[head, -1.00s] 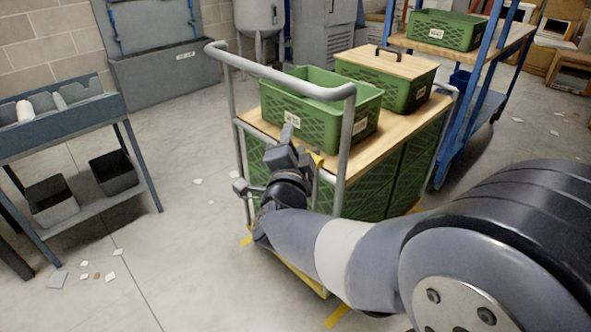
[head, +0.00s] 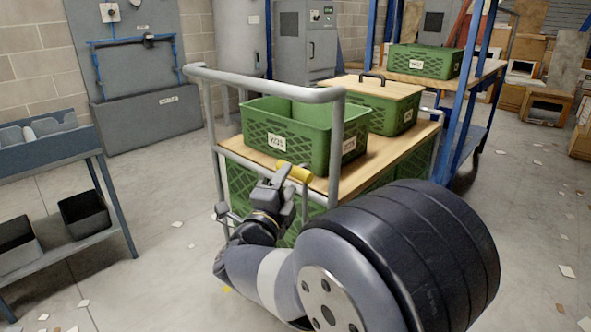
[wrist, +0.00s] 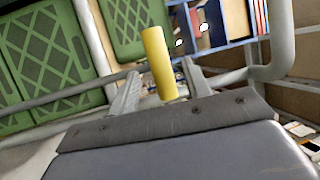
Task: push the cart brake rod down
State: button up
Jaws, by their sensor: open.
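The yellow brake rod (head: 294,172) is at the handle end of the cart (head: 333,95), just below the green crate on its deck. In the wrist view the yellow rod (wrist: 157,62) stands slightly tilted, with its lower end near my gripper. My gripper (head: 291,178) is open at the rod. In the wrist view my gripper's fingers (wrist: 160,75) are on either side of the rod, with gaps showing. I cannot tell whether either finger touches it. My arm hides part of the cart's lower end.
A grey tubular rail frames the cart's end close around my gripper, and a rail also crosses the wrist view (wrist: 275,65). A green crate (head: 290,135) sits on the deck. A blue rack (head: 458,125) stands behind. Open floor (head: 160,245) lies to the left.

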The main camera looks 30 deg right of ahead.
aim_at(292, 174)
jog(key=x, duration=0.6)
jog(key=shift+w+d+r+b, duration=0.15)
jog(key=shift+d+b, duration=0.1)
jog(key=shift+b, duration=0.15)
grip_shut()
